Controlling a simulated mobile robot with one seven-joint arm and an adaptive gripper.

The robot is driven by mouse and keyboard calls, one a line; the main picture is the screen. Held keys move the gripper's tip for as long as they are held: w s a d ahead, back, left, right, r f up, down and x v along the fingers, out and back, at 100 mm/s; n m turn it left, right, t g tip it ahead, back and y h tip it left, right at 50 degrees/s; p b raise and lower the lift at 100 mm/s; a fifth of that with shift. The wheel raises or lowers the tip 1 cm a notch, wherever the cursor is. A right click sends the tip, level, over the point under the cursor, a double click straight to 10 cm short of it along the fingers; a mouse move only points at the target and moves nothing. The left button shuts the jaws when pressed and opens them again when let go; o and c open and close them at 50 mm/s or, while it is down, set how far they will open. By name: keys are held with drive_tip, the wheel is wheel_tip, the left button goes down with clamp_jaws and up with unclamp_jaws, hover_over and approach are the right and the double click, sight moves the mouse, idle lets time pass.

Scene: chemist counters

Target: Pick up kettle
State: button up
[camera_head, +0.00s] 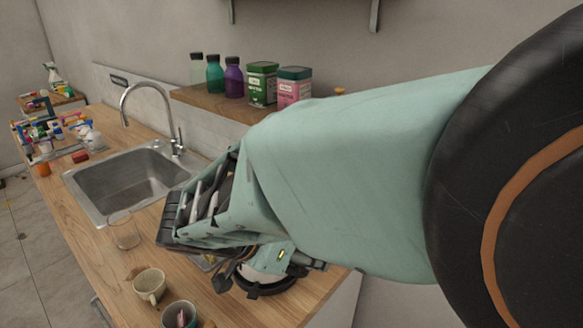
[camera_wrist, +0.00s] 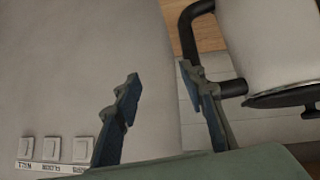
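The kettle (camera_head: 258,273) is white with black trim and stands near the right end of the wooden counter. My arm hides much of it in the head view. In the wrist view the white kettle body (camera_wrist: 270,45) is at the upper right, with its black handle (camera_wrist: 188,35) on its left side. My gripper (camera_wrist: 160,75) is open and empty. Its right finger overlaps the handle in the picture; I cannot tell whether they touch. The left finger is apart, over the grey wall. The handle is not clearly between the fingers.
A beige cup (camera_head: 149,285), another cup (camera_head: 180,314) and a clear glass (camera_head: 123,232) stand on the counter (camera_head: 195,270). The sink (camera_head: 125,185) and tap (camera_head: 150,88) lie beyond. Bottles and tins line the shelf (camera_head: 205,104). Labelled switches (camera_wrist: 52,148) are on the wall.

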drive_tip(key=a+y, duration=0.1)
drive_tip(key=a, duration=0.4)
drive_tip(key=shift+t, duration=0.5)
drive_tip(key=b+x, duration=0.1)
drive_tip(key=x, duration=0.9)
drive_tip(key=shift+w+d+f+b, duration=0.1)
drive_tip(key=shift+f+b, duration=0.2)
drive_tip(key=shift+f, duration=0.15)
clamp_jaws()
drive_tip(key=shift+w+r, duration=0.1)
drive_tip(key=shift+r, duration=0.05)
